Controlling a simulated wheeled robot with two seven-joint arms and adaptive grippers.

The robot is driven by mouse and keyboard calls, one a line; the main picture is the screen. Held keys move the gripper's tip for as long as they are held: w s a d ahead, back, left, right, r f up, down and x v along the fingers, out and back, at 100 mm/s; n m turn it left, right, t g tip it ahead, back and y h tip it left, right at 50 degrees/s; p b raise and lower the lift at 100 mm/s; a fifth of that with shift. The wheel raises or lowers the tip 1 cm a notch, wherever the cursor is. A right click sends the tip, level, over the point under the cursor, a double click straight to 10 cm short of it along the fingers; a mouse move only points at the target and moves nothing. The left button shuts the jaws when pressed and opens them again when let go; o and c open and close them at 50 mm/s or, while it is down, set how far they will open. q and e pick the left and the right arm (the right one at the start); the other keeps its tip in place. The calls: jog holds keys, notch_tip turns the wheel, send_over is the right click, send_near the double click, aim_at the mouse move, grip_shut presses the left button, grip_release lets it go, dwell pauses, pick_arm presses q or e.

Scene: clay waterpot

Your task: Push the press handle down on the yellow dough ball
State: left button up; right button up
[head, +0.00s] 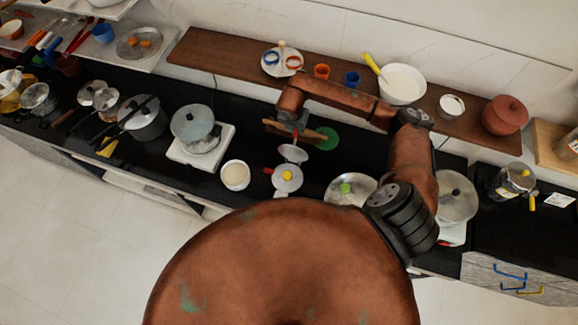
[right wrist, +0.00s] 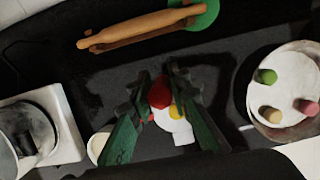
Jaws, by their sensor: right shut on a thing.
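The small pale press (head: 287,186) stands on the black counter, and it also shows in the right wrist view (right wrist: 181,131). The yellow dough ball (head: 287,175) lies on its lower plate; part of it shows in the wrist view (right wrist: 176,110). The press's upper plate (head: 293,153) is raised, tilted behind the ball and apart from it. My right gripper (head: 293,136) is above the raised part. In the wrist view, its green fingers (right wrist: 161,96) are shut on the red-ended press handle (right wrist: 160,91). My left gripper is not in view.
A rolling pin (right wrist: 140,27) and a green disc (head: 327,138) lie behind the press. A plate (right wrist: 257,112) with coloured dough pieces is to the right. A white bowl (head: 235,177) and a pot (head: 193,122) stand to the left.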

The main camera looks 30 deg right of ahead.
jog(key=shift+s+a+r, duration=0.1)
jog(key=shift+s+a, duration=0.3)
jog(key=shift+a, duration=0.1)
jog(key=shift+s+a, duration=0.9)
jog(key=shift+a, duration=0.15)
jog(key=shift+s+a, duration=0.3)
grip_shut()
jog(key=shift+c, duration=1)
grip_release()
jog(key=o, duration=1.2)
jog(key=shift+c, duration=0.2)
jog(key=shift+r, duration=0.1)
